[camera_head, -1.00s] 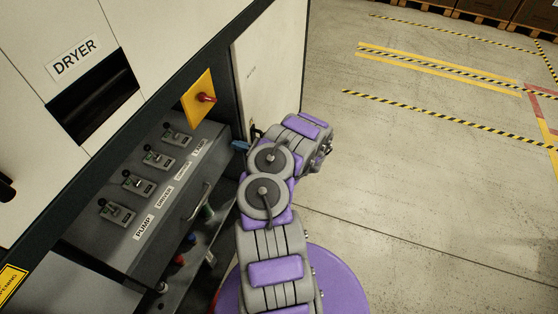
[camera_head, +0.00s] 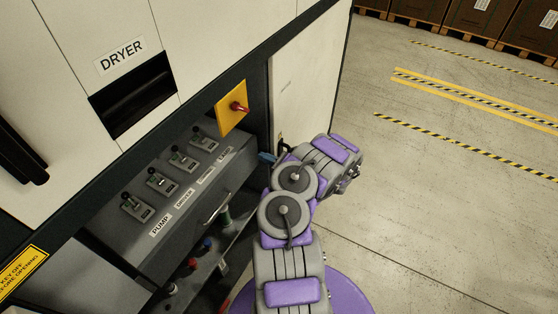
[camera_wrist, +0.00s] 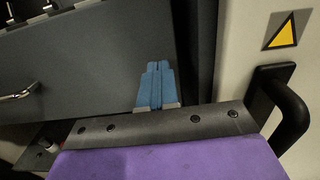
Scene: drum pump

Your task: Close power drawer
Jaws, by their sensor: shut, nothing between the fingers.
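The power drawer (camera_head: 205,185) is a dark grey box pulled out from the white cabinet in the head view. Its top carries several toggle switches, and labels such as PUMP and DRYER run along its front edge. A metal handle (camera_head: 215,208) is on its front; part of it also shows at the left of the wrist view (camera_wrist: 20,93). My gripper (camera_wrist: 158,65) has blue fingers, shut and empty, pointing at the right part of the drawer's grey front. I cannot tell whether they touch it. In the head view my arm hides most of the gripper.
A yellow plate with a red switch (camera_head: 233,107) is above the drawer's right end. A white door (camera_head: 308,85) stands right of the drawer, with a black handle (camera_wrist: 285,105) close to my gripper's right. Pipes and valves lie below the drawer. Open floor (camera_head: 450,210) extends right.

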